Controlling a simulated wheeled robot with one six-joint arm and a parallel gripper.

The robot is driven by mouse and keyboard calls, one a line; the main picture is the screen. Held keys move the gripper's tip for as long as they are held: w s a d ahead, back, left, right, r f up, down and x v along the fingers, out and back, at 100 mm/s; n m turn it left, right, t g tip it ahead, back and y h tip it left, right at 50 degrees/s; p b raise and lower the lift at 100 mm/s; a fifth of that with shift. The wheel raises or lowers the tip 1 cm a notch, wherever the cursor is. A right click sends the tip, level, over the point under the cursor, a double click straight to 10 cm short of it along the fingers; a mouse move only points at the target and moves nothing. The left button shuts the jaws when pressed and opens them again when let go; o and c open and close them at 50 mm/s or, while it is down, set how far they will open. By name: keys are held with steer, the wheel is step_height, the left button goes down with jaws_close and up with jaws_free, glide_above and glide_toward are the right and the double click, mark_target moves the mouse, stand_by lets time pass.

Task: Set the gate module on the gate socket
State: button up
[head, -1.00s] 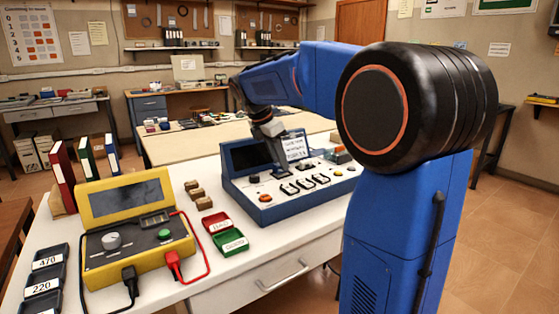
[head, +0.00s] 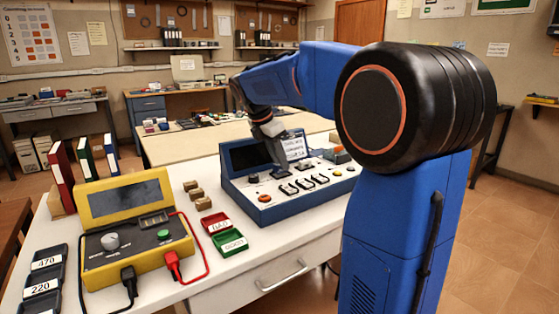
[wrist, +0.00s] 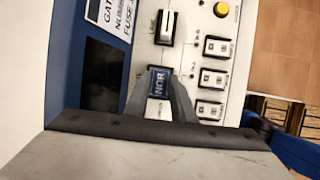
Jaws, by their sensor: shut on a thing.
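My gripper (wrist: 159,100) is shut on a small dark blue gate module (wrist: 158,80) with a "NOR" label, which shows between its fingertips in the wrist view. The module is over the white panel (wrist: 178,60) of the blue console (head: 240,192). The gate socket cannot be made out; the module and fingers cover the panel there. I cannot tell whether the module touches the panel. In the head view my gripper (head: 278,150) points down at the console between its dark screen (head: 250,156) and a white card, and the module is too small to make out.
A card with printed text (head: 295,146) stands on the console, close to the gripper. White switches (wrist: 216,46) and a yellow button (wrist: 221,9) are on the panel. A yellow meter (head: 127,225), red tray (head: 216,222) and green tray (head: 230,243) are on the table to the left.

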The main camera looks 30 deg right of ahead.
steer(key=shift+f, duration=0.55)
steer(key=o, duration=0.7)
steer(key=shift+o, duration=0.2)
steer(key=v, duration=1.1)
stand_by(0.5)
stand_by(0.5)
